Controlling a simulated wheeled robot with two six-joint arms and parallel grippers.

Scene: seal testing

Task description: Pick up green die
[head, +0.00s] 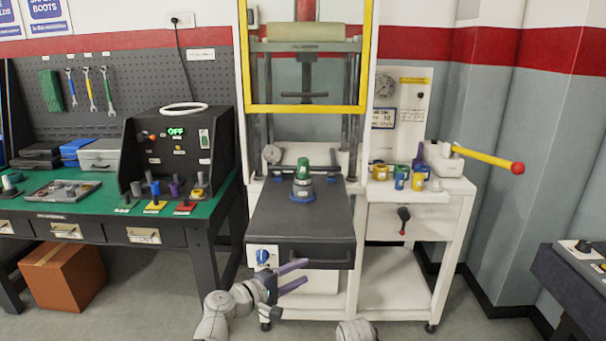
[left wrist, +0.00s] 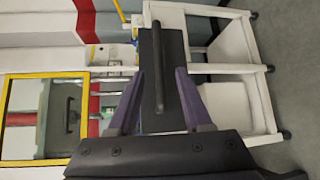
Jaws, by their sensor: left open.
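My right gripper does not show.
The yellow press frame (head: 305,109) rises behind the platform. A green-topped bench (head: 80,220) with a control box (head: 178,150) is at left. The floor in front is clear.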

